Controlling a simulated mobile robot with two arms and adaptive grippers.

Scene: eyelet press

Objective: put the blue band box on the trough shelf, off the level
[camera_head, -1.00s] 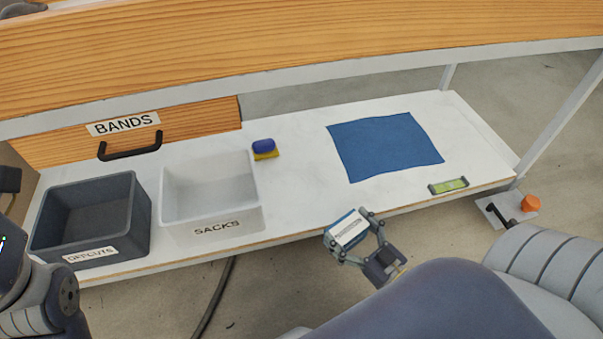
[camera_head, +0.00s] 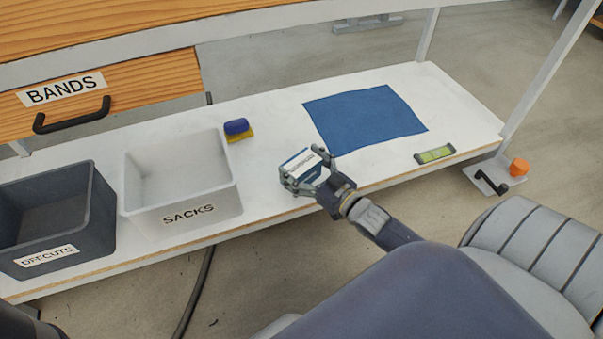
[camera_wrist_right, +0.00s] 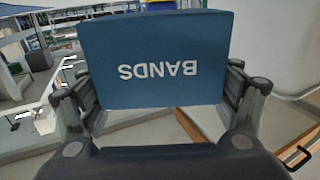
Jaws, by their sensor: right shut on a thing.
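The blue band box (camera_head: 301,162) with a pale label is in my right gripper (camera_head: 303,178), whose fingers are shut on its sides. In the head view both are over the front part of the white trough shelf (camera_head: 270,168); a gap beneath the box cannot be judged. In the right wrist view the box (camera_wrist_right: 156,60) fills the upper middle, its word BANDS upside down, between the fingers (camera_wrist_right: 160,105). The level (camera_head: 435,154), with a green middle, lies near the shelf's front right edge, apart from the box. My left gripper is not in view.
A blue cloth (camera_head: 365,119) lies behind and right of the box. A white SACKS bin (camera_head: 182,214) and a dark OFFCUTS bin (camera_head: 50,258) stand left. A blue and yellow sponge (camera_head: 238,131) lies behind. The BANDS drawer (camera_head: 140,83) is upper left. Bare shelf lies around the box.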

